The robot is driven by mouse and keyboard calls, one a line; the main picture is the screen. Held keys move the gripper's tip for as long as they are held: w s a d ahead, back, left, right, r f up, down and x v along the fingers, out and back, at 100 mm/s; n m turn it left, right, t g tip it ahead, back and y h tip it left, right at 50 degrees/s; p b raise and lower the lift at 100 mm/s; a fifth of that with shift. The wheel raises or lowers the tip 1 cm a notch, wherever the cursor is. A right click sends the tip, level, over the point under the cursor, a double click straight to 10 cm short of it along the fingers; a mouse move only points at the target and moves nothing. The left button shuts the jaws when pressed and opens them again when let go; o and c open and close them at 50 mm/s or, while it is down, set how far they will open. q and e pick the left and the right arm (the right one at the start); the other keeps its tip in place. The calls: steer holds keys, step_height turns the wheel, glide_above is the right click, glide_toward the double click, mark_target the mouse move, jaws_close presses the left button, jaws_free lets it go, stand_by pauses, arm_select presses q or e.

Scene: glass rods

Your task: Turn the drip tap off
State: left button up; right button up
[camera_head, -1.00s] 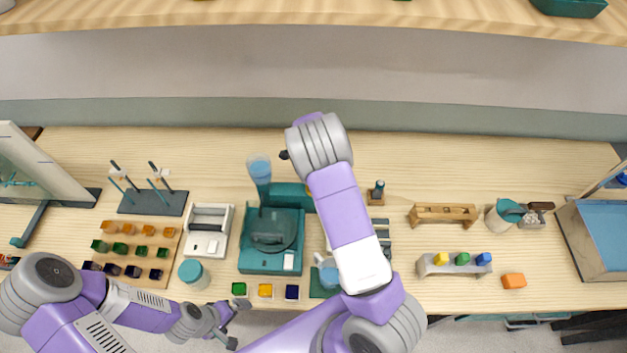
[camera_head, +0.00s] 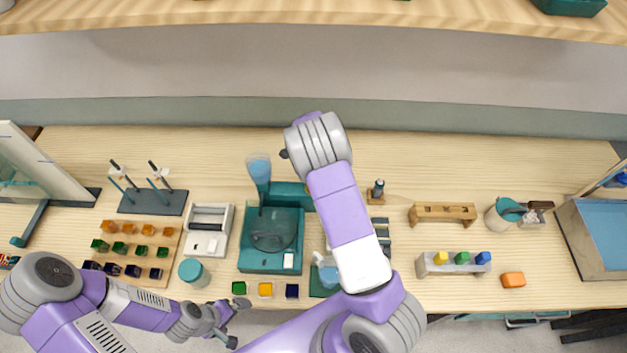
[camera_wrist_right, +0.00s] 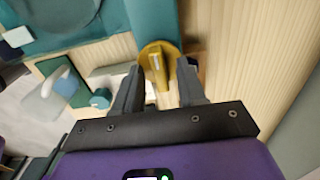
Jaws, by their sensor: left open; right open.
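The drip tap appears to be the yellow round piece with a raised lever (camera_wrist_right: 156,52) in the right wrist view. It sits beside a teal body (camera_wrist_right: 153,20). My right gripper (camera_wrist_right: 159,66) is open, with its two fingers on either side of the yellow lever; I cannot tell whether they touch it. In the head view my right arm hides that gripper and most of the tap. The teal apparatus (camera_head: 253,266) with a blue-filled vessel (camera_head: 259,170) stands left of that arm. My left gripper (camera_head: 238,323) is open and empty in front of the table edge.
A white device (camera_head: 198,242), a teal-lidded jar (camera_head: 193,271) and a rack of coloured blocks (camera_head: 168,232) stand left of the apparatus. Small coloured cubes (camera_head: 265,290) lie at the front edge. A wooden stand (camera_head: 443,213) is to the right. The back of the table is mostly clear.

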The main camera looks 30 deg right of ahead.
step_height(320, 180, up, 8)
steer(key=shift+f, duration=0.2)
stand_by(0.6)
